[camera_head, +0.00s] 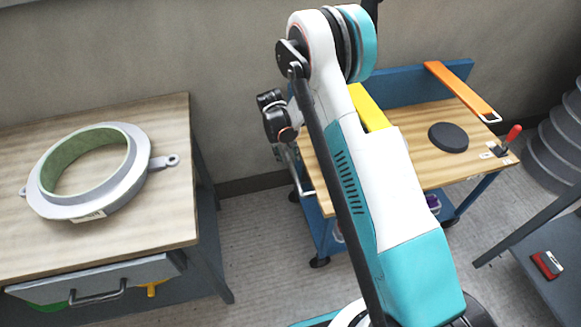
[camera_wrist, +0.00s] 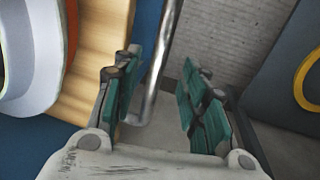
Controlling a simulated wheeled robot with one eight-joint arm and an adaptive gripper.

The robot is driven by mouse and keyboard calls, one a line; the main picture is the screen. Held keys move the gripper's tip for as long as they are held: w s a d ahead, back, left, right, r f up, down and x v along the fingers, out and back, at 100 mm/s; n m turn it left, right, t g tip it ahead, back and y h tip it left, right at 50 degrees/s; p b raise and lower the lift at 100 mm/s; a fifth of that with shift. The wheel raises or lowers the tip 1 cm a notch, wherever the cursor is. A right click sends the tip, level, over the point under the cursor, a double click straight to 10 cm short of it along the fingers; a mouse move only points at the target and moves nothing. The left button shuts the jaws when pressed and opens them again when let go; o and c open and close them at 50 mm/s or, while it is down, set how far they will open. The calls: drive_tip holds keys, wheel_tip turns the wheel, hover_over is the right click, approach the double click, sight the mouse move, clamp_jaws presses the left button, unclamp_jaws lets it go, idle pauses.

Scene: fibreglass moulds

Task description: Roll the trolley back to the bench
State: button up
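The trolley (camera_head: 412,165) has a wooden top, a blue frame and black castors, and stands right of centre in the head view against the wall. Its metal handle (camera_head: 297,176) is on its left end. The bench (camera_head: 165,222) has a wooden top and stands at the left, with a floor gap between it and the trolley. In the wrist view my gripper (camera_wrist: 160,88) is open, with green pads. The handle bar (camera_wrist: 160,75) runs between the fingers, nearer the left one; contact is unclear.
A grey ring mould (camera_head: 60,205) lies on the bench, above a drawer handle (camera_head: 98,293). The trolley carries a black disc (camera_head: 448,137), an orange-handled tool (camera_head: 458,88) and a red-handled clamp (camera_head: 513,135). A dark table (camera_head: 545,255) stands at the right edge.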

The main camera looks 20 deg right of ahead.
sight(291, 165)
drive_tip(key=f+b, duration=0.1)
drive_tip(key=f, duration=0.2)
drive_tip(key=d+f+b, duration=0.1)
drive_tip(key=f, duration=0.2)
drive_tip(key=shift+d+f, duration=0.1)
clamp_jaws()
